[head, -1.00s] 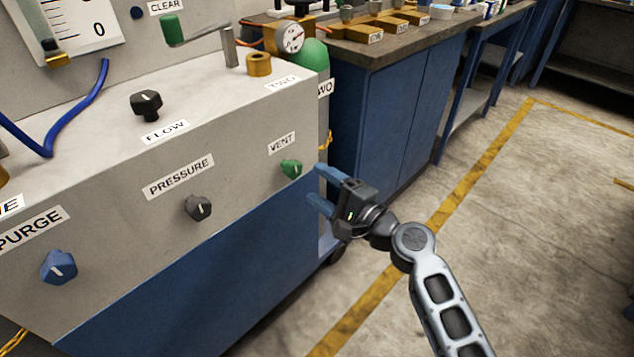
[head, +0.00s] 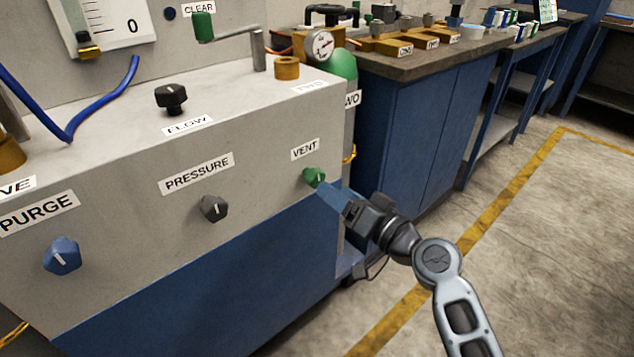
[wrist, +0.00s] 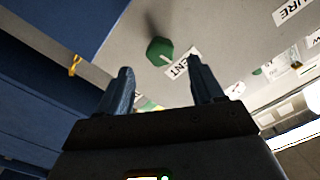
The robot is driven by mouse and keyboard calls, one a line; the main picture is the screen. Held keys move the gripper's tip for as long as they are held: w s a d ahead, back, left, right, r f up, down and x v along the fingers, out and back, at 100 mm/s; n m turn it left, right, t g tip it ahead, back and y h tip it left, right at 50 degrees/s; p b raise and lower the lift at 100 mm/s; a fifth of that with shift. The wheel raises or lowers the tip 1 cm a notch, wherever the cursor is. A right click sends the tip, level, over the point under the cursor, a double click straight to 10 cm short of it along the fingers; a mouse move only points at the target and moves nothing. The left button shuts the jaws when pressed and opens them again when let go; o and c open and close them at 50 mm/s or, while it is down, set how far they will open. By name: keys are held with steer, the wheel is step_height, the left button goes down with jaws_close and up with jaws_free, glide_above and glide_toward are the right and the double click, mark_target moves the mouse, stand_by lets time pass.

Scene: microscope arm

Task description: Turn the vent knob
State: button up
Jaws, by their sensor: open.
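The green vent knob (head: 314,177) with a white pointer line sits on the grey panel front, below the VENT label (head: 305,149). My gripper (head: 329,193) is just right of and below the knob in the head view, its blue fingertips very close to it. In the wrist view the knob (wrist: 159,51) lies beyond the fingertips, roughly between their directions. The two fingers (wrist: 162,82) stand apart with nothing between them. Whether a fingertip touches the knob cannot be told.
The grey pressure knob (head: 214,208) and blue purge knob (head: 62,256) are farther left on the panel. A black flow knob (head: 171,98) stands on top. A blue cabinet (head: 420,130) is behind right. Floor at right is clear.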

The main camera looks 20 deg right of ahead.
mark_target(319, 181)
steer(key=x, duration=0.7)
